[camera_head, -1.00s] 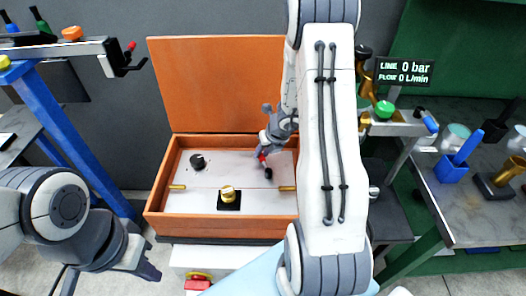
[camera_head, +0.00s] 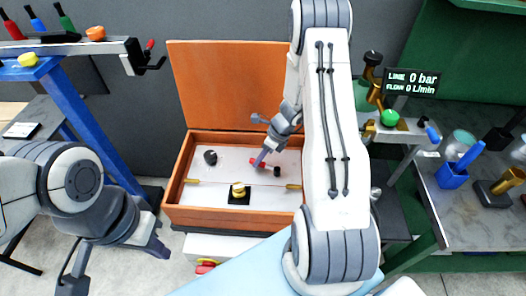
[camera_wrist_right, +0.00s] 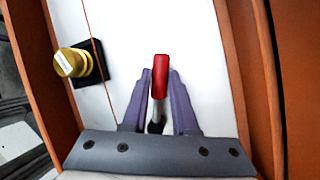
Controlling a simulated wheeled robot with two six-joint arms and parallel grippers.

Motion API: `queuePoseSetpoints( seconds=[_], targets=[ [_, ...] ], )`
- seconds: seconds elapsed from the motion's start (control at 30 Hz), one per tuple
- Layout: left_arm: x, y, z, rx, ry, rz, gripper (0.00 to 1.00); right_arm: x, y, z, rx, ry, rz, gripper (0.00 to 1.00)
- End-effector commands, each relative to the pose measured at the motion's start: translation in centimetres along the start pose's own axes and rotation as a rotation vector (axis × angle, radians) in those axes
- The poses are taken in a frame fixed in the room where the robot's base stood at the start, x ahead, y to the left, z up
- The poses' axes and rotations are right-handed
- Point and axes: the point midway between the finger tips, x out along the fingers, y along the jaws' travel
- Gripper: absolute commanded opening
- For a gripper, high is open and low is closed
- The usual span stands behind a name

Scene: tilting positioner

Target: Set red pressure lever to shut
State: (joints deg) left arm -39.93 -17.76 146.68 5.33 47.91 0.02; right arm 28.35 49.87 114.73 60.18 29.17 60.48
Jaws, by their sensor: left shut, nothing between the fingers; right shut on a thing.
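The red pressure lever (camera_head: 253,162) is inside the open orange box, right of its middle. Its red grip points left from a black pivot. In the right wrist view the red grip (camera_wrist_right: 160,77) stands between the fingers, with a pale shaft and dark base below it. My right gripper (camera_head: 262,158) reaches down into the box and is shut on the lever; the wrist view shows its fingers (camera_wrist_right: 159,90) along both sides. My left gripper (camera_head: 158,248) is shut and empty, low at the left in front of the box.
The box (camera_head: 235,217) has its lid (camera_head: 225,85) raised behind. Inside are a black knob (camera_head: 210,157), a brass knob (camera_head: 238,189) and a thin line strung across. A display (camera_head: 411,81) reads 0 bar, 0 L/min. A workbench (camera_head: 470,220) stands right, a blue-framed one left.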

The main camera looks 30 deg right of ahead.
Motion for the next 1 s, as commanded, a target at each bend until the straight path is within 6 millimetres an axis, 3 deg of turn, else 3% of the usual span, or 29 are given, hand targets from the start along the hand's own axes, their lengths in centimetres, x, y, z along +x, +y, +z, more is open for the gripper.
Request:
queuePoseSetpoints(
  seconds=[0.4,1.0],
  targets=[
    [-1.6,0.1,-0.1,-0.001,0.000,0.000,0.00,0.2,1.7,-0.2,-0.248,0.054,0.103,0.00],
    [-1.9,0.1,-0.1,-0.001,0.000,0.000,0.00,0.3,2.2,-0.4,-0.322,0.070,0.135,0.00]
  ],
)
